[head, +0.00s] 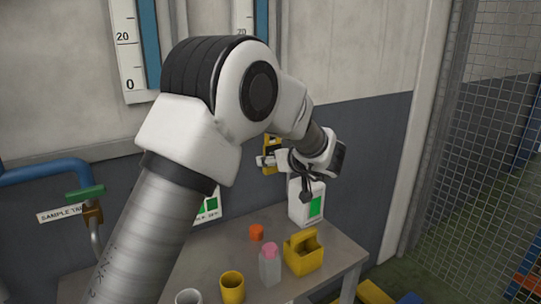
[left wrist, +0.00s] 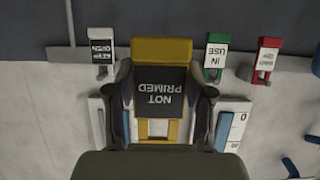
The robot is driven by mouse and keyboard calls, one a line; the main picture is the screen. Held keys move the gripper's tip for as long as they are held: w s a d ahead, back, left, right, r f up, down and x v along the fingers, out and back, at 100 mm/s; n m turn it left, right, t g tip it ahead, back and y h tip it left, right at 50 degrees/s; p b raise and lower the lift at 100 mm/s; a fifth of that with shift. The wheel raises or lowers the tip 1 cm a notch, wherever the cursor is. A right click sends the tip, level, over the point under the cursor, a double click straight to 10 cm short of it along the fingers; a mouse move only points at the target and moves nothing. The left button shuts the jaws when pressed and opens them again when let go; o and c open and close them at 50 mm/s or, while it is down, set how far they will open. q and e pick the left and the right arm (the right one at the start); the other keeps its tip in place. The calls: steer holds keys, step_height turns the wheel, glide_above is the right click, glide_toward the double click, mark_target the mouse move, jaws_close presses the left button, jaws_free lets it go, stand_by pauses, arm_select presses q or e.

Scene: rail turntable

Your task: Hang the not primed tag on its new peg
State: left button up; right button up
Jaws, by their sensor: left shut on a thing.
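The not primed tag (left wrist: 175,50) is a yellow plate with a black panel. Its lettering appears upside down in the left wrist view. In the head view the yellow tag (head: 271,154) shows against the dark lower wall. My left gripper (head: 268,161) is shut on it, with a finger at each side in the left wrist view (left wrist: 164,92). Pegs behind the tag are hidden, and I cannot tell whether it touches one. My right gripper is in neither view.
Below, the grey table (head: 205,262) holds a yellow caddy (head: 303,255), a pink-capped bottle (head: 269,268), a white container (head: 304,205) and cups. A mesh fence (head: 495,150) stands right.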

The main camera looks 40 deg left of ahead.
arm_select(q)
steer(key=shift+s+d+r+p, duration=0.1)
steer(key=shift+s+d+p, duration=0.3)
steer(key=shift+d, duration=0.45)
steer(key=shift+s+d+r+p, duration=0.1)
steer(key=shift+s+d+p, duration=0.2)
steer(key=shift+d+p, duration=0.4)
steer(key=shift+s+d+p, duration=0.3)
steer(key=shift+s+d, duration=0.05)
steer(key=shift+d, duration=0.65)
